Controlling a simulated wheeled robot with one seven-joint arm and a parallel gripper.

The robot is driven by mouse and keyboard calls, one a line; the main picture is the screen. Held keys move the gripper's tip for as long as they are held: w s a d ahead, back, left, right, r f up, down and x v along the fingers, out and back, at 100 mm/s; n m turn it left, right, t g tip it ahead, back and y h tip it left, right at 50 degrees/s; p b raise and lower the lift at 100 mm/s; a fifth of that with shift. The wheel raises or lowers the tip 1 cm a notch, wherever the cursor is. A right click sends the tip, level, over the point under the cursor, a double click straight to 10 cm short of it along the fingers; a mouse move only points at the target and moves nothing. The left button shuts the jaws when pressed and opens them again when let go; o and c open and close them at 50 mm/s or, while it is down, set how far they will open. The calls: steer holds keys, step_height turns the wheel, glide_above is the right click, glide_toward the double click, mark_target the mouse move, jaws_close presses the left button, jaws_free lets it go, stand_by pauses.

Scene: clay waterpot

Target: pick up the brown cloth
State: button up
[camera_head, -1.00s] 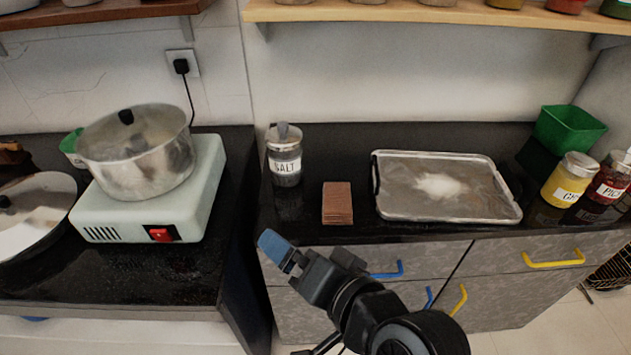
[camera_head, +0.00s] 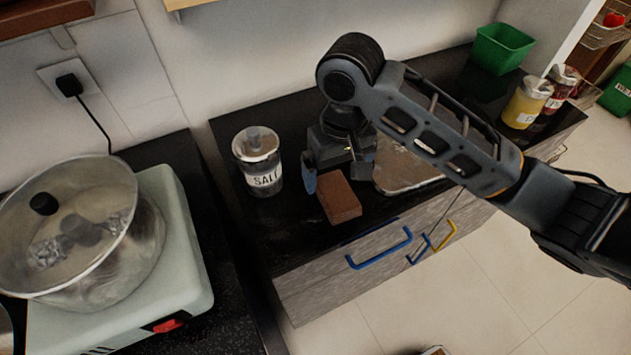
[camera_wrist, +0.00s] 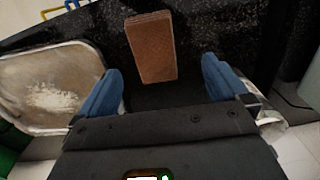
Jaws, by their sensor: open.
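The brown cloth (camera_head: 338,198) is a folded reddish-brown rectangle lying on the black counter near its front edge. My gripper (camera_head: 336,176) is just above and behind it, pointing down, with blue fingertips. In the wrist view the cloth (camera_wrist: 151,48) lies between the lines of the two blue fingers, beyond their tips. My gripper (camera_wrist: 162,88) is open and nothing is between its fingers there. I cannot tell the exact height of the fingertips above the counter.
The salt jar (camera_head: 259,163) stands left of my gripper. The metal tray (camera_head: 408,176) with white powder (camera_wrist: 54,97) is right of the cloth, partly hidden by my arm. A pot (camera_head: 85,240) sits on a hot plate (camera_head: 180,262) at left. A green bin (camera_head: 502,49) stands far right.

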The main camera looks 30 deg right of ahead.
mark_target(338, 192)
steer(key=shift+d+f, duration=0.15)
steer(key=shift+d, duration=0.2)
steer(key=shift+w+d+f+p, duration=0.1)
steer(key=shift+f+p, duration=0.15)
steer(key=shift+f, duration=1.65)
steer(key=shift+w+f+p, duration=0.1)
steer(key=shift+f+p, duration=0.1)
steer(key=shift+f, duration=1.65)
steer(key=c, duration=1)
steer(key=shift+r, duration=0.1)
